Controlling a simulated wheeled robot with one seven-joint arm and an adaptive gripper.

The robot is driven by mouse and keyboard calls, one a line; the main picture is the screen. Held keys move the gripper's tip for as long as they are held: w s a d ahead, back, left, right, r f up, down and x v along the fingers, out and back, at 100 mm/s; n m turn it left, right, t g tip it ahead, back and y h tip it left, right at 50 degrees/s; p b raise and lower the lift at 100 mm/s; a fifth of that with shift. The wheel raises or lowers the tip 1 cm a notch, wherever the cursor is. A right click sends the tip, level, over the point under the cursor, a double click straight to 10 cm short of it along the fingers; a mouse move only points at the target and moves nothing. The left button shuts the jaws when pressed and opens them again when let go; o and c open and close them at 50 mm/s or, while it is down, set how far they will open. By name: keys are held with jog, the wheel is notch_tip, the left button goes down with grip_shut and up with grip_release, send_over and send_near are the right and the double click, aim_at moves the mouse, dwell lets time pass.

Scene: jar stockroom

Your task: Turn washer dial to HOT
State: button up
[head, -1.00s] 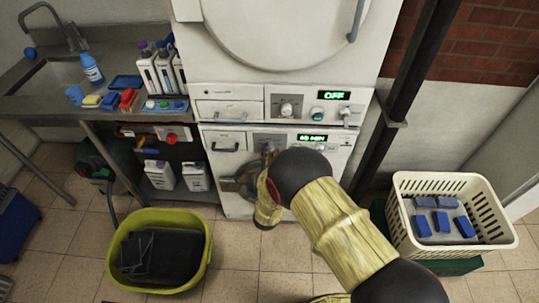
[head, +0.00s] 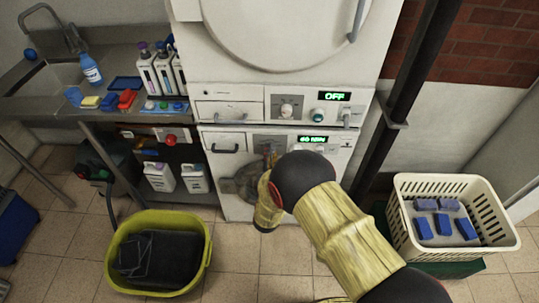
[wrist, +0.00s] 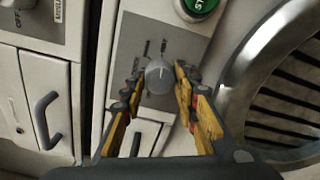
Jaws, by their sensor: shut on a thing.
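The washer (head: 225,140) is the lower white machine, with a lit green display (head: 312,139) that seems to read 60 MIN. In the wrist view its round grey dial (wrist: 159,77) sits on a grey panel, with a pale pointer line toward the top. Small labels around the dial are too blurred to read. My gripper (wrist: 157,88) has its yellow and black fingers on either side of the dial, shut on it. In the head view my gripper (head: 268,160) is at the washer front, and my arm hides part of the panel and door.
A green button (wrist: 199,5) and the round door rim (wrist: 238,85) lie right of my fingers. A drawer handle (wrist: 46,118) stands out at left. A dark post (head: 402,100) rises at right.

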jog(key=o, duration=1.2)
jog(key=shift+c, duration=0.2)
jog(key=shift+s, duration=0.1)
jog(key=s, duration=1.1)
jog(key=shift+s+a, duration=0.2)
jog(key=shift+s, duration=0.2)
jog(key=shift+f, duration=0.1)
